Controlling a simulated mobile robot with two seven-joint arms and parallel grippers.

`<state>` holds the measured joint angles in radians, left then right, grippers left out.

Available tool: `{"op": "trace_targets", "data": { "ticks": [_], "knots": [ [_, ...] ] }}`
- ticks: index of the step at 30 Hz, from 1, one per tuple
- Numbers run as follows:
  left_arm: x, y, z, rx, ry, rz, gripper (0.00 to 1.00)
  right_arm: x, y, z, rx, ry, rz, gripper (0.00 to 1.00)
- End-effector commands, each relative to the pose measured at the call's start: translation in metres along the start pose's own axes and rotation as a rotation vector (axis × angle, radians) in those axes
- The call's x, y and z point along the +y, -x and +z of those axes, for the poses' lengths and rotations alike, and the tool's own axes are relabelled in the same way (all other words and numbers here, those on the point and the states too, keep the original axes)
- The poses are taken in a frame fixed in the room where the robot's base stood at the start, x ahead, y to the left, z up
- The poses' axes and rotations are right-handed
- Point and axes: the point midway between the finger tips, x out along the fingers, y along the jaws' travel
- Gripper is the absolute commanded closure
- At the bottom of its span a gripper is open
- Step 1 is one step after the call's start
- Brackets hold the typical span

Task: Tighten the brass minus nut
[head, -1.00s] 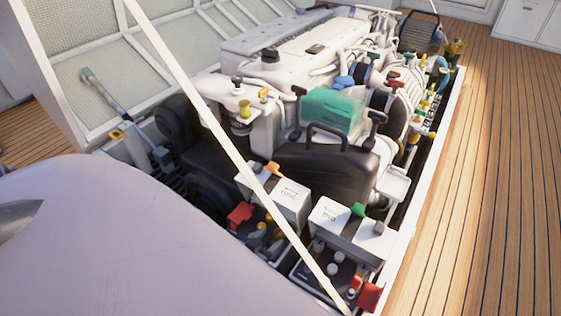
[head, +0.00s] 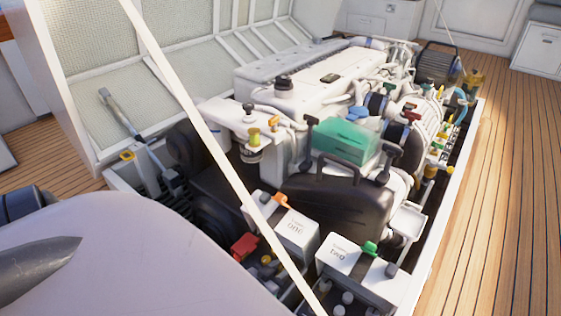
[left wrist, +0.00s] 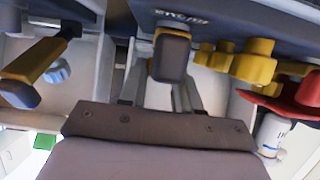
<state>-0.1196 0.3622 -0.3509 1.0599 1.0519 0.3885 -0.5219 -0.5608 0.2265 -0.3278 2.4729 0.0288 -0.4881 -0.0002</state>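In the head view, small brass-yellow parts (head: 266,261) show beside a red cover (head: 244,246) at the near battery. In the left wrist view, a brass-yellow knobbed part (left wrist: 253,62) sits near a red part (left wrist: 300,92). I cannot tell which piece is the minus nut. My left gripper's dark mounting plate (left wrist: 155,127) fills the lower middle of the wrist view. My right gripper is in neither view.
White-topped boxes, one with an orange lever (head: 279,200) and one with a green lever (head: 370,248), stand in front of the engine (head: 310,70). A white bar (head: 190,95) crosses the hatch diagonally. A raised frame edge (head: 447,210) borders the open wooden deck (head: 510,200).

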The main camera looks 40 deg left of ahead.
Motion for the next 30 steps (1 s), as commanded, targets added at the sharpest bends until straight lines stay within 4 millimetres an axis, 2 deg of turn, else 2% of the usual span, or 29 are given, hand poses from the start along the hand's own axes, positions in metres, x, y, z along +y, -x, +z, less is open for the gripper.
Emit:
{"op": "trace_targets", "data": {
  "ticks": [18,30],
  "knots": [
    [-0.003,-0.0015,-0.0013,0.003,-0.098,0.232,0.98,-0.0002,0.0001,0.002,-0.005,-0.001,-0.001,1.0],
    [-0.0031,-0.0009,-0.0006,0.001,-0.1,0.245,0.98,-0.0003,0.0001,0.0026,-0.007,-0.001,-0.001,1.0]
  ]
}}
